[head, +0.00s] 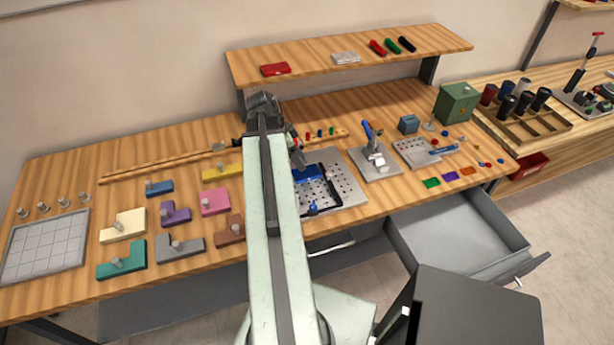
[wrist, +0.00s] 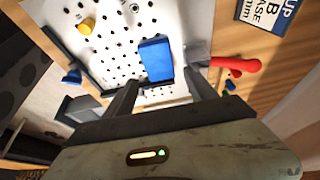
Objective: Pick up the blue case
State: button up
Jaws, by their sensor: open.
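The blue case (wrist: 156,60) lies on the white perforated plate (wrist: 107,42) in the wrist view, just beyond and between my fingers. It also shows as a blue shape in the head view (head: 308,173), partly hidden by my arm. My gripper (wrist: 162,82) is open, with one finger on each side of the case's near end. Nothing is held. I cannot tell whether the fingers touch the case. In the head view my arm covers much of the plate's left side.
A red-handled tool (wrist: 236,65) lies right of the case, close to my right finger. A yellow knob (wrist: 86,26) and a small blue piece (wrist: 72,76) are on the plate's left. A clamp-like press (head: 374,150) stands right of the plate. An open drawer (head: 455,235) juts out below.

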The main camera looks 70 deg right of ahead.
aim_at(306, 172)
jog(key=b+x, duration=0.2)
jog(key=shift+s+f, duration=0.1)
jog(key=shift+f, duration=0.15)
jog(key=b+x, duration=0.5)
jog(key=shift+a+f, duration=0.2)
jog(key=shift+r, duration=0.15)
jog(key=c, duration=1.2)
jog(key=shift+o, duration=0.2)
jog(key=shift+r, duration=0.1)
